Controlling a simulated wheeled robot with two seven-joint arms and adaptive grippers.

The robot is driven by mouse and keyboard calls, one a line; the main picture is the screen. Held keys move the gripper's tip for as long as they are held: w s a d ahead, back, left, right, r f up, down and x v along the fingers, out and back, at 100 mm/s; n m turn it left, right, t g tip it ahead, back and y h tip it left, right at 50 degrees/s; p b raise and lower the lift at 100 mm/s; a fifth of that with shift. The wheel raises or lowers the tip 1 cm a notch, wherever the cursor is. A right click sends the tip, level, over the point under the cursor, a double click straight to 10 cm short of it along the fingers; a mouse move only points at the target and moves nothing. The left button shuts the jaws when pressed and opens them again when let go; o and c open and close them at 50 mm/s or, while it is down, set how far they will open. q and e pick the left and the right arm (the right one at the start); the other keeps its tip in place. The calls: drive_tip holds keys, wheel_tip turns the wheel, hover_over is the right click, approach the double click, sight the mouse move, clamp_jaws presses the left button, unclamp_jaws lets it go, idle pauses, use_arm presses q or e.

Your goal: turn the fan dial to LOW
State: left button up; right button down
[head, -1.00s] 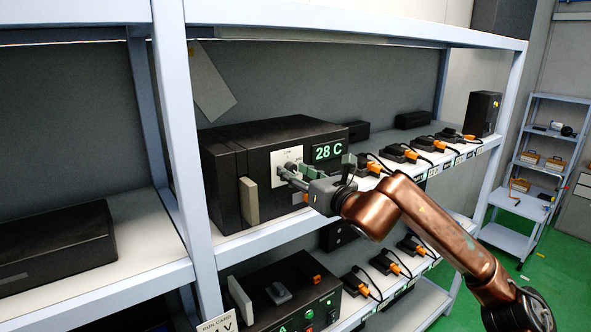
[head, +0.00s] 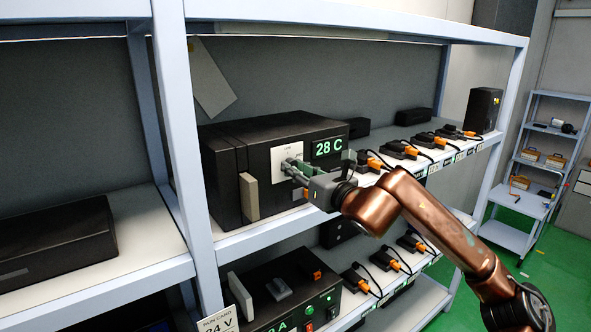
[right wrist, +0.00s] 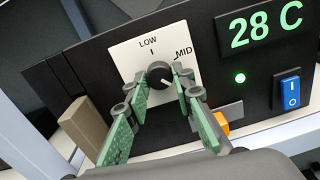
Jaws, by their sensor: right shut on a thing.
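The fan dial (right wrist: 160,76) is a dark round knob on a white plate (right wrist: 123,57) marked LOW and MID, on the front of a black box (head: 225,165). In the right wrist view a light mark on the knob appears to point to the lower right, away from LOW, which is at the top. My right gripper (right wrist: 161,79) is shut on the dial, with one green-padded finger on each side of it. In the head view the right gripper (head: 291,168) covers the knob. My left gripper is not in view.
A green display (head: 328,148) reading 28 C is right of the plate. A tan handle (right wrist: 84,124) stands to the left, and a blue switch (right wrist: 291,88) to the right. Several black blocks with orange plugs line the shelf (head: 260,232). A pale post (head: 184,140) stands left of the box.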

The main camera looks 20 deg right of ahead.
drive_tip(key=shift+d+n+y+b, duration=0.2)
drive_tip(key=shift+n+b, duration=0.7)
drive_tip(key=shift+n, duration=6.15)
drive_tip(key=shift+a+n+y+b, duration=0.1)
drive_tip(key=shift+n+y+b, duration=0.5)
drive_tip(key=shift+n, duration=6.45)
drive_tip(key=shift+h, duration=0.3)
drive_tip(key=c, duration=1.7)
unclamp_jaws()
drive_tip(key=shift+r, duration=0.1)
drive_tip(key=shift+o, duration=0.2)
drive_tip(key=shift+d, duration=0.1)
